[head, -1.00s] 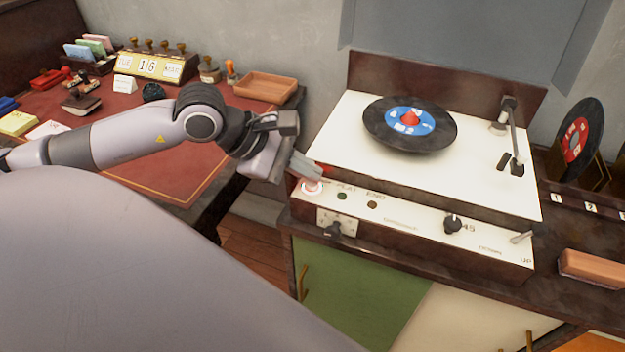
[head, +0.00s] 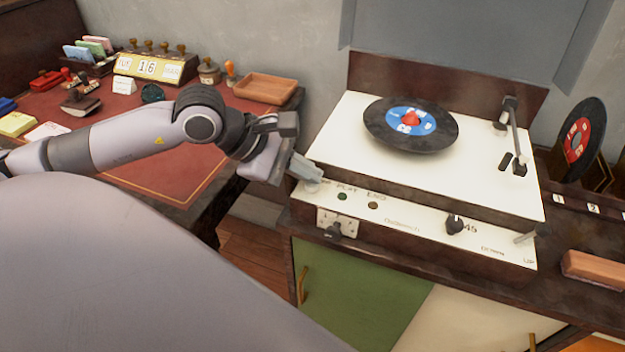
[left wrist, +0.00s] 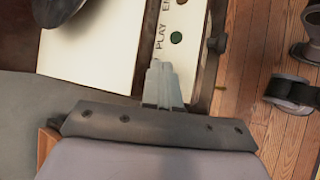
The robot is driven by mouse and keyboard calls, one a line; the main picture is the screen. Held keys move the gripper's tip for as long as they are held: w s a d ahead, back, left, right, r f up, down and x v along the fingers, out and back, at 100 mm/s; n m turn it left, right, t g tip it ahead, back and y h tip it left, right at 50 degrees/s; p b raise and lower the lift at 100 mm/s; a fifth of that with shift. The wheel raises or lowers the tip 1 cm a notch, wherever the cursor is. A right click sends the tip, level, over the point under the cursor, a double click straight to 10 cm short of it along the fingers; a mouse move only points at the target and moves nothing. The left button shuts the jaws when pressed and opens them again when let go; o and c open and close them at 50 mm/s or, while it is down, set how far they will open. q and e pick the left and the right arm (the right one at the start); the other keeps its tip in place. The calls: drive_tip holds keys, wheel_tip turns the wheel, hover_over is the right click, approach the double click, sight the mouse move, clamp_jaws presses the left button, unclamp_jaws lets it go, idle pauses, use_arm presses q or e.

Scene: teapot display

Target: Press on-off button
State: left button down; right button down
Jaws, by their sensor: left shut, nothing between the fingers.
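The record player (head: 330,133) has a cream front panel (head: 415,222), which also shows in the left wrist view (left wrist: 196,62). My left gripper (head: 313,180) is shut and empty, its fingertips over the left end of this panel. The round on-off button there is mostly or wholly hidden by the fingers; I cannot tell whether they touch it. In the left wrist view the shut fingers (left wrist: 158,68) reach the panel beside the word PLAY and a green button (left wrist: 176,37). The green button also shows in the head view (head: 342,197). My right gripper is not in view.
A black record (head: 378,128) lies on the platter, with the tonearm (head: 513,135) at its right. A dark knob (head: 454,223) and a lower-left switch (head: 334,230) stick out of the front. A red-topped desk (head: 190,185) with stamps is at left.

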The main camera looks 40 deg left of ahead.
sight(306, 185)
use_arm(q)
drive_tip(key=shift+r, duration=0.7)
wheel_tip(306, 185, up, 6)
drive_tip(key=p, duration=0.3)
idle(0.5)
